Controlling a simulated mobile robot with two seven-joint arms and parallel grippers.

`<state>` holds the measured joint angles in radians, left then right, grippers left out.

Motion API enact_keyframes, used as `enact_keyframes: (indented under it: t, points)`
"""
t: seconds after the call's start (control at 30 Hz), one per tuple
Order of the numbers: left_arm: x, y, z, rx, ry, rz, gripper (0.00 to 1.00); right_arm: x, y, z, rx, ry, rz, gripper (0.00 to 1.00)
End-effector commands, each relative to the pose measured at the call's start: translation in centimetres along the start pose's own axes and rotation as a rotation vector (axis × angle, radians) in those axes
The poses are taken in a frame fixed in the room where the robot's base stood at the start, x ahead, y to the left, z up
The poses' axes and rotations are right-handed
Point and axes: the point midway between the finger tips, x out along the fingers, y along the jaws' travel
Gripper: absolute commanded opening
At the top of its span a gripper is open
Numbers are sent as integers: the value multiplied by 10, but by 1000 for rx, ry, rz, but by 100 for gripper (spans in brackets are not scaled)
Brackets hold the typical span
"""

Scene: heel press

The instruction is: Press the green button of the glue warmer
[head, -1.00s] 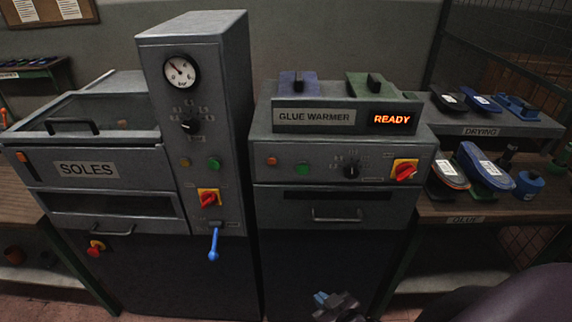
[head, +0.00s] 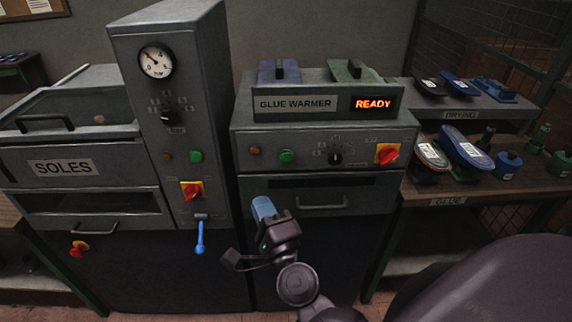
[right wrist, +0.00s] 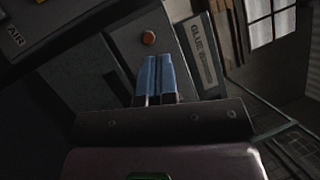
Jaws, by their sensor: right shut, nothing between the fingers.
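The glue warmer (head: 325,150) is a grey cabinet with a lit READY display (head: 373,104). Its round green button (head: 287,156) is on the front panel, right of an orange button (head: 254,151) and left of a black dial (head: 335,157). My right gripper (head: 263,207) is shut and empty, its blue fingertips pointing up in front of the warmer, below the green button in the head view and apart from it in the picture. In the right wrist view, the shut fingers (right wrist: 154,75) lie below the orange button (right wrist: 149,38); I cannot make out the green button there. My left gripper is out of view.
The soles press (head: 165,110) stands left, with its own green button (head: 196,156), red switch (head: 191,190) and blue lever (head: 200,236). A red and yellow switch (head: 387,153) is at the warmer panel's right. Shelves with shoes and glue jars stand right.

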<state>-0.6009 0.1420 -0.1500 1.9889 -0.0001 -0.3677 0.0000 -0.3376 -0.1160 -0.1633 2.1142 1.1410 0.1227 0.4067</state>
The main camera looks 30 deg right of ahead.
Motion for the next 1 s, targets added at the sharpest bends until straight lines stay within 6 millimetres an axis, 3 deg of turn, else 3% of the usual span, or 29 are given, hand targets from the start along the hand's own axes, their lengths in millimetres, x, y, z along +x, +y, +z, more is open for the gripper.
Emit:
enact_keyframes:
  t: [0.27, 0.6, 0.73, 1.0]
  points:
    - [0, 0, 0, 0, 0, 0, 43, 5, -16, -23, 579, 199, -73, 0]
    - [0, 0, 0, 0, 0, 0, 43, -6, 1, -53, 1195, 448, -117, 0]
    - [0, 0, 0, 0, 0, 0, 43, -9, 7, -59, 1301, 504, -141, 0]
    - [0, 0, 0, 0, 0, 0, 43, -10, 7, -59, 1332, 507, -153, 0]
